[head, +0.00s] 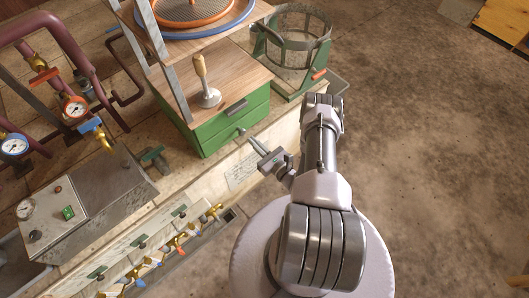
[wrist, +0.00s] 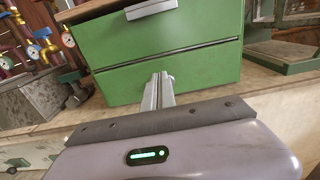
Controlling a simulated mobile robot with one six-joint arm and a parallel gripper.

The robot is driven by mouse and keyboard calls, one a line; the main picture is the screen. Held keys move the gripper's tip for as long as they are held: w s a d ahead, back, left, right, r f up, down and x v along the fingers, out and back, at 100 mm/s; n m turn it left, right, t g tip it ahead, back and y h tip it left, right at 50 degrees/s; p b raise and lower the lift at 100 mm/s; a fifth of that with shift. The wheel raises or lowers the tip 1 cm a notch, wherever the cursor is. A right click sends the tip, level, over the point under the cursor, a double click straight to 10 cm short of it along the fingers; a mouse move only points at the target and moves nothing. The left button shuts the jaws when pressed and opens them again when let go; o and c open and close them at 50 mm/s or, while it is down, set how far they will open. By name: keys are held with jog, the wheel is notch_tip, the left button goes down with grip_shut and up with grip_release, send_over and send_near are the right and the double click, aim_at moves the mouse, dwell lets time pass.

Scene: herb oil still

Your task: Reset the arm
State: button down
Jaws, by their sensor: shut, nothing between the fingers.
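In the wrist view the closed fingers (wrist: 161,78) stand in front of the lower drawer front (wrist: 205,68). Whether the fingertips touch the drawer cannot be told. Both drawers look closed.
A wooden-handled metal tool (head: 207,85) stands on the cabinet top. A green stand with a cage-like basket (head: 292,42) is behind. Gauges, pipes and a control box (head: 62,212) are at left, with coloured taps (head: 180,243) along the bench front. Floor at right is clear.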

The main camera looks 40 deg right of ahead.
jog(key=s+p, duration=0.1)
jog(key=s, duration=0.5)
jog(key=w+a+r+n+g+y, duration=0.1)
jog(key=w+a+r+n+y, duration=0.1)
jog(key=w+r+n+y, duration=0.35)
jog(key=w+a+r+n+g+y, duration=0.1)
jog(key=w+a+r+n+y, duration=0.15)
jog(key=r, duration=0.55)
jog(key=s+a+r+n+g+y, duration=0.1)
jog(key=a+r+n+g+y, duration=0.5)
jog(key=a+r+n+g, duration=0.6)
jog(key=s+a+r+n+g+h, duration=0.4)
jog(key=s+a+r+n+h, duration=0.3)
jog(key=s+r, duration=0.45)
jog(key=s+d+r+n+t+h, duration=0.1)
jog(key=s+r+n+t+h, duration=0.3)
jog(key=s+r, duration=0.3)
jog(key=shift+s+d+r+t+h, duration=0.3)
jog(key=shift+d+r+t+h, duration=0.05)
jog(key=shift+r+t+h, duration=0.5)
